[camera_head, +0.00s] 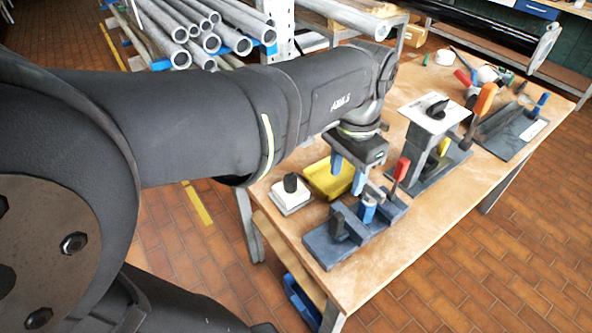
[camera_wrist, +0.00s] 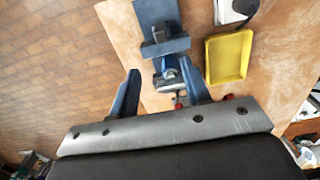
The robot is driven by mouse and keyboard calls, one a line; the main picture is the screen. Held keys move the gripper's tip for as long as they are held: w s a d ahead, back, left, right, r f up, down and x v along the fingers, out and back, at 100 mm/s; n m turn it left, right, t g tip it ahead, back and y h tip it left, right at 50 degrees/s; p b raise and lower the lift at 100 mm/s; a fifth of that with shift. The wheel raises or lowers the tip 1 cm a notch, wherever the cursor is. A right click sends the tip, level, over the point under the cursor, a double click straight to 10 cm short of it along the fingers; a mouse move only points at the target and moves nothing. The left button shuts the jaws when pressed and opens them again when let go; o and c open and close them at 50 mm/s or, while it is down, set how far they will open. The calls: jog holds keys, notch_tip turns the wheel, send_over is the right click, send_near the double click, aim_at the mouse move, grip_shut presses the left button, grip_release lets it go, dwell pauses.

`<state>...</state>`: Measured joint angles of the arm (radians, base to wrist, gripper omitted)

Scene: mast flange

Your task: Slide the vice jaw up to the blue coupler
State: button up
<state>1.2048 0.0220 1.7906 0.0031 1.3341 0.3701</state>
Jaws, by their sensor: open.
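The vice stands on a dark blue base (camera_head: 322,248) at the bench's near end. Its vice jaw (camera_head: 350,226), a dark upright plate with a black knob, is on that base and also shows in the wrist view (camera_wrist: 165,47). The blue coupler (camera_head: 367,208) is just behind the jaw; whether they touch is unclear. It shows partly below the jaw in the wrist view (camera_wrist: 171,64). My gripper (camera_head: 347,178) is above and behind the vice, its blue fingers apart and empty. In the wrist view the right finger hides part of the vice's far end.
A yellow tray (camera_head: 328,181) and a white block with a black knob (camera_head: 290,198) lie left of the vice. A red-handled clamp (camera_head: 402,170) and a white-topped fixture (camera_head: 433,116) stand to its right. The bench strip in front of the vice is clear.

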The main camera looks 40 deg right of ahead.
aim_at(337, 224)
notch_tip(337, 224, down, 17)
jog(key=shift+f, duration=0.15)
dwell(0.4)
jog(key=shift+c, duration=0.2)
jog(key=c, duration=0.8)
